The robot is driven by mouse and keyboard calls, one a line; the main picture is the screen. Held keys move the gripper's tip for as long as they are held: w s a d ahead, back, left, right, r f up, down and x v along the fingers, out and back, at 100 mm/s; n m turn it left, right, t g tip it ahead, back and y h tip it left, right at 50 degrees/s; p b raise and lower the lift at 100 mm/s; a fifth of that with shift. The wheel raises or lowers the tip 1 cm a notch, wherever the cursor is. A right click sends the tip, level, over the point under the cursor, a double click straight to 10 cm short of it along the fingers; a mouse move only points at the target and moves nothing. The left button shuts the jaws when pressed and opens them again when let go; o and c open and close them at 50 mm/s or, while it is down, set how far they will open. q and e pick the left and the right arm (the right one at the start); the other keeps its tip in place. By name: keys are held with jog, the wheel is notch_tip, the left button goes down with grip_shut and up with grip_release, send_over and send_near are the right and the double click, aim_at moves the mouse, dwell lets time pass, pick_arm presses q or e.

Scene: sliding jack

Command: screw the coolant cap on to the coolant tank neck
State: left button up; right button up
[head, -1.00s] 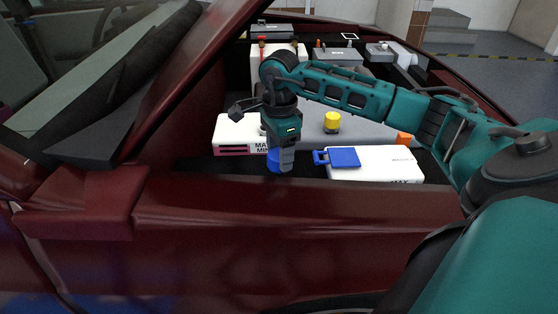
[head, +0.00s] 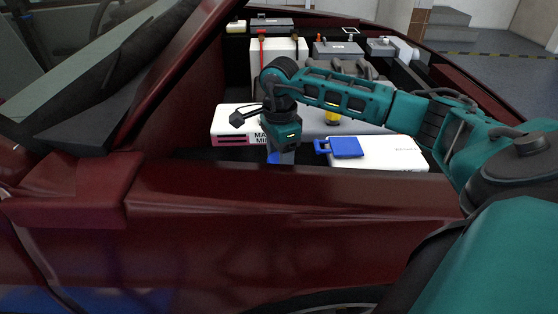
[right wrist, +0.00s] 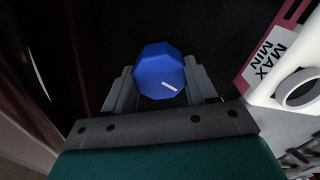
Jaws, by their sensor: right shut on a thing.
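The coolant cap (right wrist: 160,72) is a blue faceted knob with a white mark on top. My right gripper (right wrist: 162,85) is shut on it, one finger on each side. The coolant tank (head: 230,117) is white with a MAX/MIN label, just left of and behind the gripper. Its open round neck (right wrist: 301,92) shows at the right in the right wrist view, apart from the cap. My left gripper is not in view.
A white reservoir with a blue lid (head: 347,147) stands right of the gripper. A yellow cap (head: 332,120) is behind the arm. The dark red fender (head: 290,205) forms a raised edge in front. A dark gap lies under the held cap.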

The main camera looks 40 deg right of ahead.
jog(key=o, duration=1.1)
jog(key=shift+o, duration=0.2)
jog(key=shift+r, duration=0.1)
notch_tip(320, 180, up, 13)
jog(key=p, duration=0.2)
